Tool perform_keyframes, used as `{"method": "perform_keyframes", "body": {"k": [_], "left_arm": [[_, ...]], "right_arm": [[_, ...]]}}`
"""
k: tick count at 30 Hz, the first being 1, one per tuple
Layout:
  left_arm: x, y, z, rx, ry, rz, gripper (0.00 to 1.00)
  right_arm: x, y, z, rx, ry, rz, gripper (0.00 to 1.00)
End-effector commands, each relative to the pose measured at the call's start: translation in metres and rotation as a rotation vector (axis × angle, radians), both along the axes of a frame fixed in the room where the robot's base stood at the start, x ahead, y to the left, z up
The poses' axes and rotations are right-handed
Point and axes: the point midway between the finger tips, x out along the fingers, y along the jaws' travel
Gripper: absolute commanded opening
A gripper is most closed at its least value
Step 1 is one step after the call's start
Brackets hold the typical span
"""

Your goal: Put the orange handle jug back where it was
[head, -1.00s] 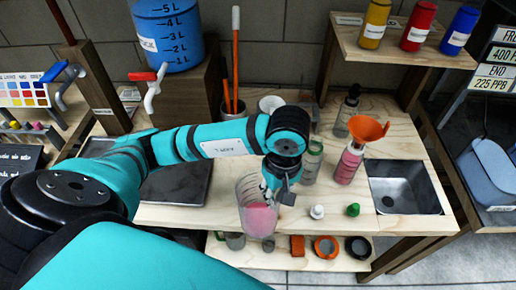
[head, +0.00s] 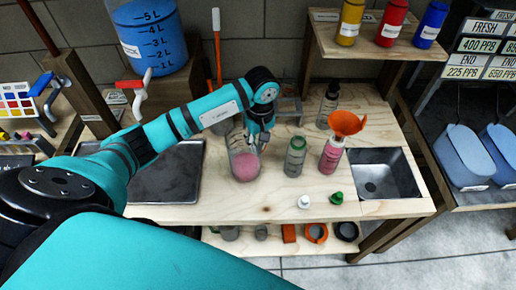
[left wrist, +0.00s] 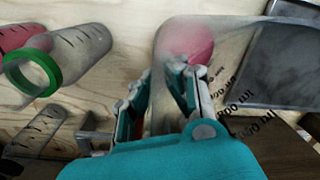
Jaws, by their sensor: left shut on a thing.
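A clear jug (head: 244,160) with pink liquid in its bottom stands out at the middle of the wooden bench, right of the dark tray. It looks upright; I cannot tell whether its base touches the bench. My left gripper (head: 259,140) is shut on the jug at its right side. The fingers hide the handle, so its colour does not show. In the left wrist view the jug (left wrist: 232,38), with its printed scale, lies just beyond the left gripper's fingers (left wrist: 160,85). My right gripper is not in view.
A green-rimmed bottle (head: 295,157) stands close right of the jug, then a pink bottle (head: 332,155) with an orange funnel (head: 347,123). A white cap (head: 304,202) and green cap (head: 337,197) lie in front. The dark tray (head: 165,178) is left, the sink (head: 385,176) right.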

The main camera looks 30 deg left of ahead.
Motion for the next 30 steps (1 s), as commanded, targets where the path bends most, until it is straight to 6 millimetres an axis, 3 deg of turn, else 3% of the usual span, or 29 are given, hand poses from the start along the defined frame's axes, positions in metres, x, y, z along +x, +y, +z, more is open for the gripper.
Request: {"method": "perform_keyframes", "body": {"k": [8, 20, 21, 26, 30], "left_arm": [[-0.003, -0.002, -0.029, -0.002, 0.006, -0.002, 0.00], [-0.002, -0.002, -0.036, -0.001, 0.003, -0.002, 0.00], [-0.003, -0.002, -0.036, -0.001, 0.004, -0.002, 0.10], [-0.003, -0.002, -0.035, -0.001, 0.004, -0.002, 0.30], [-0.003, -0.002, -0.035, -0.002, 0.005, -0.002, 0.30]], "right_arm": [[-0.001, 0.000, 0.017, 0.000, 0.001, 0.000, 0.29], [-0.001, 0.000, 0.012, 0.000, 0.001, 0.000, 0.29], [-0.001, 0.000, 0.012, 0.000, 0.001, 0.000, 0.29], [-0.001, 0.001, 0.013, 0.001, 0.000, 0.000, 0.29], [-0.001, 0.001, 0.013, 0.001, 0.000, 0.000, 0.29]]}}
